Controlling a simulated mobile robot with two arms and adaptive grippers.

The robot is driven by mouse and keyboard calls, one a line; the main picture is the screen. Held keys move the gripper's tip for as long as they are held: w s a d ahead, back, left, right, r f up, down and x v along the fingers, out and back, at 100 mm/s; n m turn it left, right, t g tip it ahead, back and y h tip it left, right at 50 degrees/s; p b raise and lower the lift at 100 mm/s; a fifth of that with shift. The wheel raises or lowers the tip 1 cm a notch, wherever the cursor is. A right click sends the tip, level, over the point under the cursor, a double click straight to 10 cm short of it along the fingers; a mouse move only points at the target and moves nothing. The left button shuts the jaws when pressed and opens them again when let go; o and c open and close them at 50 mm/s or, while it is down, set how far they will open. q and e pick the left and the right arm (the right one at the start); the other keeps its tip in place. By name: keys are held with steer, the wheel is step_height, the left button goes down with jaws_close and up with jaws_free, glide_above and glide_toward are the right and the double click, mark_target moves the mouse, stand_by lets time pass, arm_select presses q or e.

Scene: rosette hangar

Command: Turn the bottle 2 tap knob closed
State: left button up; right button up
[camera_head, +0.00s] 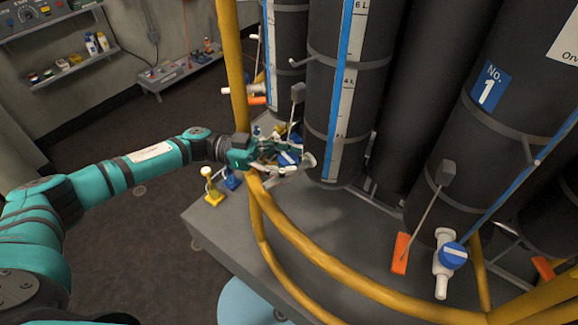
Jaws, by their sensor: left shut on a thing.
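My left gripper (297,163) reaches in from the left past the yellow rail and is shut on a blue tap knob (287,158). The knob is at the lower front of a tall black bottle (322,110) with a blue level strip and litre marks. The fingers hide most of this tap, and its turn angle cannot be told. No number shows on this bottle. My right gripper is not in view.
A bottle labelled No. 1 (488,85) stands at the right, with its own blue-knobbed tap (453,255) and an orange tag (401,253). A curved yellow rail (330,262) runs around the grey platform (222,232). A yellow fitting (211,188) stands at the platform's left edge.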

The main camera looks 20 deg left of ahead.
arm_select(q)
steer(key=shift+m+g+b, duration=0.45)
steer(key=shift+m+g, duration=0.15)
steer(key=shift+g, duration=0.3)
steer(key=o, duration=1.3)
steer(key=shift+c, duration=0.2)
steer(key=a, duration=1.2)
steer(key=shift+w, duration=0.25)
